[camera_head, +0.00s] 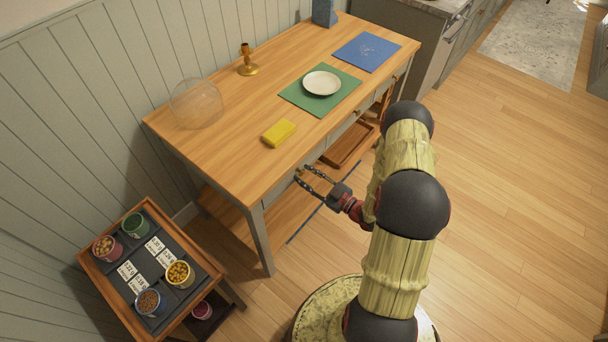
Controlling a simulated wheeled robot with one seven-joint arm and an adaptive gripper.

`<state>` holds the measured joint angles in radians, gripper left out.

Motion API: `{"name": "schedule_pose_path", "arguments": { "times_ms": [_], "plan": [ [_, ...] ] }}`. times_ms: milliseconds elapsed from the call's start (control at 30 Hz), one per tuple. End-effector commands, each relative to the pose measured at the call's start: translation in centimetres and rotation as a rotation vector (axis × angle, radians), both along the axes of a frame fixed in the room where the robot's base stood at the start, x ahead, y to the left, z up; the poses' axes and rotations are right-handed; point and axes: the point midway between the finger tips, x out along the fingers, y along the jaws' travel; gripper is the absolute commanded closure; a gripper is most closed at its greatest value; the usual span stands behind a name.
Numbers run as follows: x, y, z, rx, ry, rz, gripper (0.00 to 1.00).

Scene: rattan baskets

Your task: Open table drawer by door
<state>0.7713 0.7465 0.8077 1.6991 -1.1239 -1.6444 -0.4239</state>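The wooden table (225,150) has a light wood top and a grey frame, and stands against the panelled wall. A drawer front with a small dark knob (357,113) shows under the middle of its front edge. My gripper (301,173) is at the table's front left, just below the top's edge. Its two dark fingers are spread apart and point at the table front. The drawer front there is mostly hidden by the tabletop edge and the fingers, so I cannot tell whether they touch a handle. I see no drawer clearly pulled out.
On the tabletop are a yellow block (278,133), a white plate (322,83) on a green mat (293,96), a blue mat (366,52), a candlestick (247,67) and a glass dome (196,103). A low stand (104,272) with several cups is at left. Floor at right is clear.

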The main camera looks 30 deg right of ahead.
Motion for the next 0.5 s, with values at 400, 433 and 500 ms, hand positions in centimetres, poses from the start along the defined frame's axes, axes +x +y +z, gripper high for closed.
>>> {"name": "schedule_pose_path", "arguments": {
  "times_ms": [400,433,500],
  "plan": [
    [0.00,-0.04,-0.01,0.000,0.000,0.000,0.93],
    [0.00,-0.04,-0.01,0.000,0.000,0.000,0.95],
    [0.00,-0.04,-0.01,0.000,0.000,0.000,0.99]
  ]
}}
